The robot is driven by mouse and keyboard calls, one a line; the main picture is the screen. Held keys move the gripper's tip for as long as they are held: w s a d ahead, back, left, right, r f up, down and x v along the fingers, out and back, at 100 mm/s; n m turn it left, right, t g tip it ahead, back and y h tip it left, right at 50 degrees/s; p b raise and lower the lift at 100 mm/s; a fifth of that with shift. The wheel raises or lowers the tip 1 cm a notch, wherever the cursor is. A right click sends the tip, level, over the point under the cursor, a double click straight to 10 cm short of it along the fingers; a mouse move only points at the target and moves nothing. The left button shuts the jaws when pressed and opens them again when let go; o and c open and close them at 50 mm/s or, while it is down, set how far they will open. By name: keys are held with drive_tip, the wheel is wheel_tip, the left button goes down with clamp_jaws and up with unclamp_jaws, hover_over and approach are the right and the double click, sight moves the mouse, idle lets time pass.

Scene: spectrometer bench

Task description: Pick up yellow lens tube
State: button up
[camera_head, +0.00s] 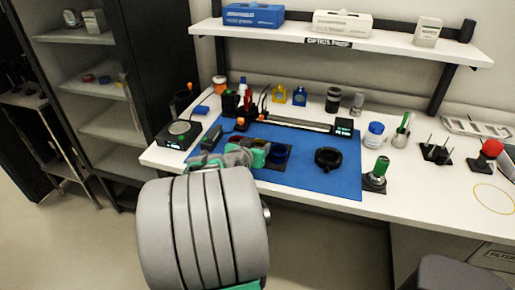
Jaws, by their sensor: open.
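No yellow lens tube can be made out for certain.
A black ring (328,158) and a dark-blue round part (279,153) lie on the mat near my gripper. A long rail (300,124) crosses behind. A green-topped post (377,172) stands at the mat's right corner. A black scale-like device (179,134) is at left.

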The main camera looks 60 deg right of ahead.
drive_tip(key=c, duration=1.1)
